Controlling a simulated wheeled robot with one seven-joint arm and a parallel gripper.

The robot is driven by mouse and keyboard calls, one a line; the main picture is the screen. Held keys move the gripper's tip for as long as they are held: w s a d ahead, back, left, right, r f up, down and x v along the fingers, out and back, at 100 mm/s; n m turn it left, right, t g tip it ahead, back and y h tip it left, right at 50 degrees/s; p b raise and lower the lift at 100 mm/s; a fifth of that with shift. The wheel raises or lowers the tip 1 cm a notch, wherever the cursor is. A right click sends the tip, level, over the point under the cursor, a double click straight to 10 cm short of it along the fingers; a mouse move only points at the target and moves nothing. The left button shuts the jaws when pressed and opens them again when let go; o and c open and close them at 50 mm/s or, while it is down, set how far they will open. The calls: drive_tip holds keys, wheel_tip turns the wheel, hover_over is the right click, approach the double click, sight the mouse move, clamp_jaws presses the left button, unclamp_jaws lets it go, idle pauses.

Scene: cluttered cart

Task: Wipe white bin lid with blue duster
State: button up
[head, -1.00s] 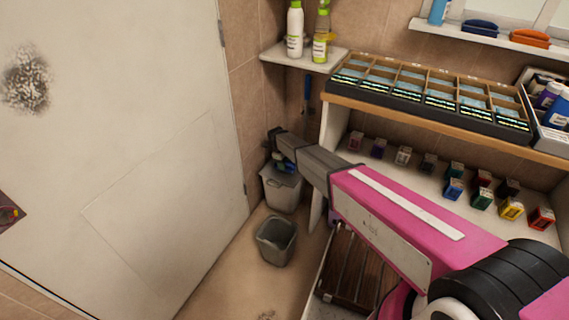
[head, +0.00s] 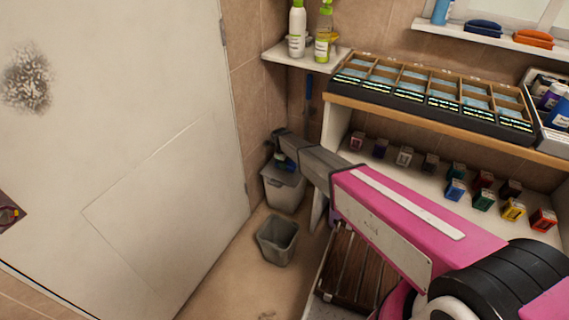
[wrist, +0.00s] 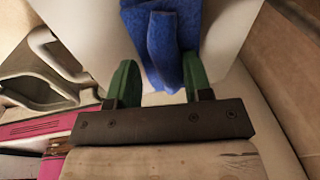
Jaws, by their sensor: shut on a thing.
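My gripper (wrist: 158,85) has green fingers and is shut on the blue duster (wrist: 163,45), a folded cloth between them. The duster lies against a pale surface, which looks like the white bin lid (wrist: 225,25). In the head view my gripper (head: 283,160) is over the lidded bin (head: 284,192) in the corner, and my arm covers part of it. A bit of blue shows there at the fingers. Whether the duster presses on the lid is hard to tell.
An open grey bin (head: 277,240) stands on the floor in front. The door (head: 130,130) is to the left. A corner shelf (head: 300,60) with bottles is above. The cart (head: 440,120) with trays and small boxes is to the right, close to my arm.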

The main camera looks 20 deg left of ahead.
drive_tip(key=shift+s+d+f, duration=0.1)
drive_tip(key=shift+s+d, duration=0.1)
drive_tip(key=shift+d, duration=1.3)
drive_tip(key=shift+s+d+f, duration=0.1)
drive_tip(key=shift+s+d, duration=0.05)
drive_tip(key=shift+d, duration=1.35)
clamp_jaws()
wheel_tip(320, 180, up, 7)
